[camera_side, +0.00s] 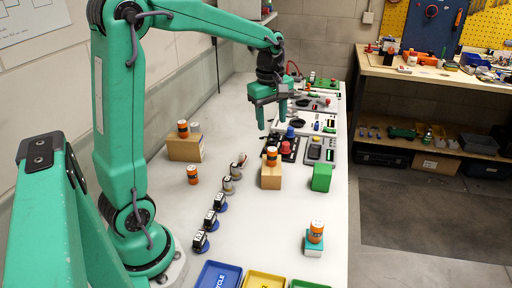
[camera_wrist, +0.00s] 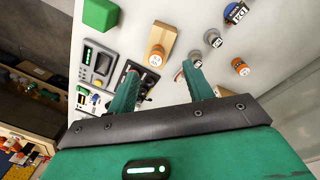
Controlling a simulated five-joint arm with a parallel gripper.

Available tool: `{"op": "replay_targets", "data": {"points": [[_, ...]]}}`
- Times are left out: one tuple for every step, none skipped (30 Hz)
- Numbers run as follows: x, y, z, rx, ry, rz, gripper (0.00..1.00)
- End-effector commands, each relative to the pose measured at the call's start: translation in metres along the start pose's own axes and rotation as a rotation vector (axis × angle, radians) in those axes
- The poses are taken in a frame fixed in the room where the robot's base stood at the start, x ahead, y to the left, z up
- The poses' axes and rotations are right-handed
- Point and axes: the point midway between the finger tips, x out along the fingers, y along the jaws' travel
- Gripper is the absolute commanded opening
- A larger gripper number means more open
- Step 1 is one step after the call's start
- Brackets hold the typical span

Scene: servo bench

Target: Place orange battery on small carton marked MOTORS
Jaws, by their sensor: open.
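One (camera_side: 271,156) stands on a tan block (camera_side: 270,177); the wrist view shows this battery (camera_wrist: 155,57) too. One (camera_side: 183,129) stands on a brown carton (camera_side: 185,149) at the back left. One (camera_side: 316,231) stands on a teal-and-white block (camera_side: 314,248) at the front. I cannot read MOTORS on any box. My gripper (camera_side: 271,124) is open, empty and pointing down, above the bench beyond the tan block.
A row of small cylinders with black and white labels (camera_side: 210,219) crosses the bench. A green block (camera_side: 321,177) stands right of the tan block. Instrument panels (camera_side: 300,122) lie behind. Blue (camera_side: 219,275) and yellow (camera_side: 264,280) trays sit in front. The bench's middle front is clear.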

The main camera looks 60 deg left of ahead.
Motion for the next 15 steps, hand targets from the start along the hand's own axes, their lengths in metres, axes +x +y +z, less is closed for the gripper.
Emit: {"op": "replay_targets", "data": {"points": [[-0.008,-0.007,0.008,0.067,0.006,0.021,0.51],[-0.013,-0.011,0.013,0.110,0.009,0.034,0.51],[-0.017,-0.017,0.019,0.169,0.014,0.048,0.51],[-0.021,-0.022,0.023,0.212,0.018,0.058,0.51],[-0.024,-0.026,0.027,0.255,0.023,0.068,0.51],[-0.028,-0.032,0.033,0.313,0.029,0.083,0.51],[-0.030,-0.037,0.037,0.357,0.034,0.093,0.51],[-0.034,-0.042,0.040,0.400,0.040,0.104,0.51],[-0.037,-0.048,0.046,0.457,0.047,0.117,0.51],[-0.039,-0.053,0.050,0.501,0.053,0.127,0.51],[-0.041,-0.058,0.053,0.544,0.060,0.138,0.51],[-0.044,-0.065,0.058,0.601,0.070,0.152,0.51],[-0.045,-0.070,0.061,0.644,0.077,0.160,0.51],[-0.046,-0.075,0.065,0.687,0.084,0.170,0.51],[-0.048,-0.082,0.069,0.745,0.095,0.183,0.51]]}}
